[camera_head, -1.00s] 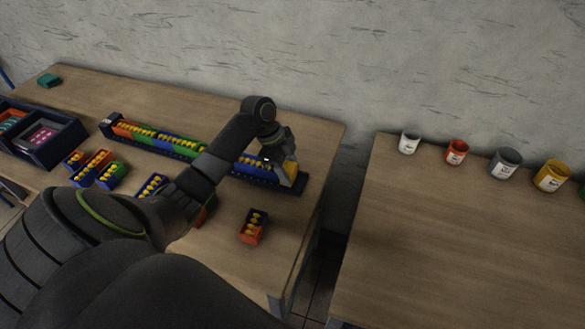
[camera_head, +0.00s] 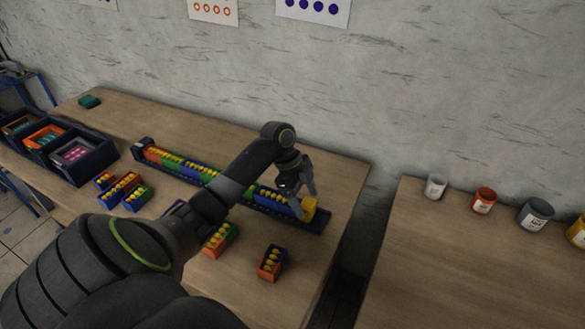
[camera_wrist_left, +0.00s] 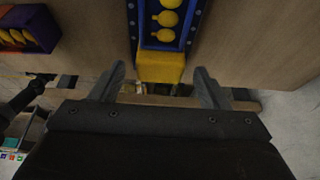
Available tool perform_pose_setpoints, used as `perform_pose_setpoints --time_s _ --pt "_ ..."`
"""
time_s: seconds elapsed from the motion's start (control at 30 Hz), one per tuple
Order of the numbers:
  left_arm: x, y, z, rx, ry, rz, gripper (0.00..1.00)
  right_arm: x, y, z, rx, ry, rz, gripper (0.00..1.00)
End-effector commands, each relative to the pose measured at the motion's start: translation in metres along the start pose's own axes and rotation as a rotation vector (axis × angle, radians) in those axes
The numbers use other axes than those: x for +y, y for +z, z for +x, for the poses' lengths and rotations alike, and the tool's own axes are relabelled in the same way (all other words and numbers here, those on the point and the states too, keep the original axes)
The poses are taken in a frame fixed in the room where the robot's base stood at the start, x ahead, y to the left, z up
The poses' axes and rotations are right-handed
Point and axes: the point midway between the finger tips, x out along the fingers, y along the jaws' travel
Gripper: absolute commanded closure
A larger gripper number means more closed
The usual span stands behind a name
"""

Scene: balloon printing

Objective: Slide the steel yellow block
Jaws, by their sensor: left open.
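The yellow block (camera_head: 310,208) sits at the right end of a long dark blue rail (camera_head: 322,224) on the wooden table. In the left wrist view it is a plain yellow block (camera_wrist_left: 161,67) across the rail's end, touching or very close to a blue block with yellow balls. My left gripper (camera_head: 304,200) is over the block at the rail's right end. In the left wrist view its open fingers (camera_wrist_left: 160,75) stand on either side of the block with a gap to each side. My right gripper is not seen.
Loose ones lie in front, including an orange one (camera_head: 270,263) and a green one (camera_head: 221,238). A dark divided tray (camera_head: 98,158) is at left. Paint cans (camera_head: 483,201) stand on another table across a gap.

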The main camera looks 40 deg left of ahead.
Motion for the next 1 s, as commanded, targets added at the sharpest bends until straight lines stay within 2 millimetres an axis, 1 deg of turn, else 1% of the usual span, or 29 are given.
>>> perform_pose_setpoints --time_s 0.03,0.3,0.5,0.6,0.7,0.83,1.0 --pt "-0.002 0.002 -0.012 -0.005 -0.006 0.003 0.31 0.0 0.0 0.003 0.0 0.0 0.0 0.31" --pt "-0.001 0.002 -0.079 -0.005 -0.006 0.003 0.31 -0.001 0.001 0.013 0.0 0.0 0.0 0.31" --pt "-0.001 0.001 -0.121 -0.004 -0.005 0.001 0.31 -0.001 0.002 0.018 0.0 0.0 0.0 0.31" --pt "-0.001 0.001 -0.135 -0.002 -0.003 0.001 0.31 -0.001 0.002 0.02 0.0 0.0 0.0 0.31" --pt "0.0 0.001 -0.143 -0.002 -0.002 0.001 0.31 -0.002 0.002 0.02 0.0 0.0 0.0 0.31" --pt "0.0 0.0 -0.148 -0.001 -0.001 0.001 0.31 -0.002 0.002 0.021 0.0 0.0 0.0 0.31" --pt "0.0 0.0 -0.148 0.0 -0.001 0.0 0.31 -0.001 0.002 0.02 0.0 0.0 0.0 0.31"
